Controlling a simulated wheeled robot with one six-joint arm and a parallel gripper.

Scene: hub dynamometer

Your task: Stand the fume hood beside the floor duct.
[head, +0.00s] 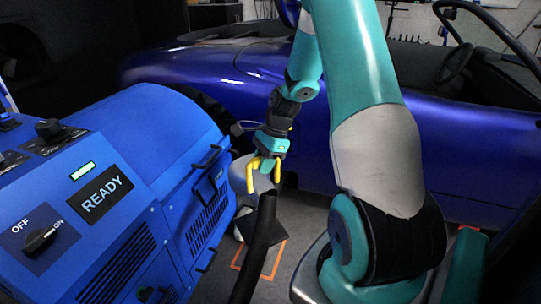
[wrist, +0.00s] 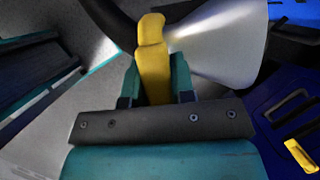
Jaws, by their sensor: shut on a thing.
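The fume hood (head: 240,176) is a pale grey cone, partly hidden behind my gripper in the head view. A black hose (head: 260,245) hangs from the hood toward the bottom of the head view. I cannot clearly make out the floor duct.
An orange outline (head: 270,262) marks the grey floor below the gripper. A blue machine (head: 120,190) with a READY display stands close on the left. A blue car (head: 230,80) stands behind. Free floor is narrow between them.

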